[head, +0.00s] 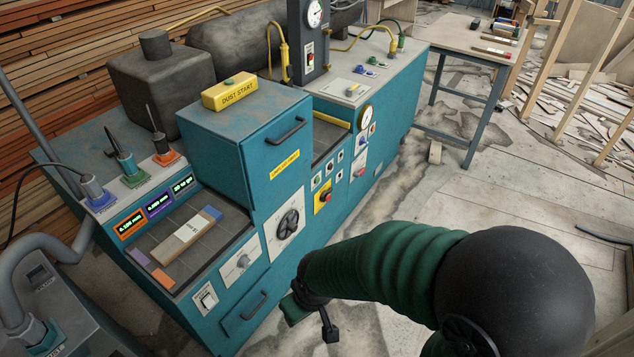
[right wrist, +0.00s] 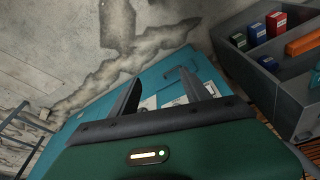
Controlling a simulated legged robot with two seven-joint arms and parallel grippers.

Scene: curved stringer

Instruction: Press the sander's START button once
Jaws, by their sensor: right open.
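The teal machine (head: 290,195) runs diagonally across the head view. A yellow box marked DUST START (head: 230,92) with a green button (head: 229,82) sits on its raised cabinet. The front carries a yellow plate with a red knob (head: 325,197) and several small white switch plates (head: 316,182). I cannot read which control is the sander's START button. My right gripper (head: 310,318) is low in front of the machine, apart from these controls. In the right wrist view its open, empty jaws (right wrist: 162,80) point toward the teal front. My left gripper is not in view.
A grey post with a gauge (head: 314,14) and a red-green switch (head: 309,50) rises at the back. A drawer handle (head: 254,306) and cabinet handle (head: 287,130) stick out. A side table (head: 465,38) stands behind. A grey bin (right wrist: 245,55) shows at right in the wrist view.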

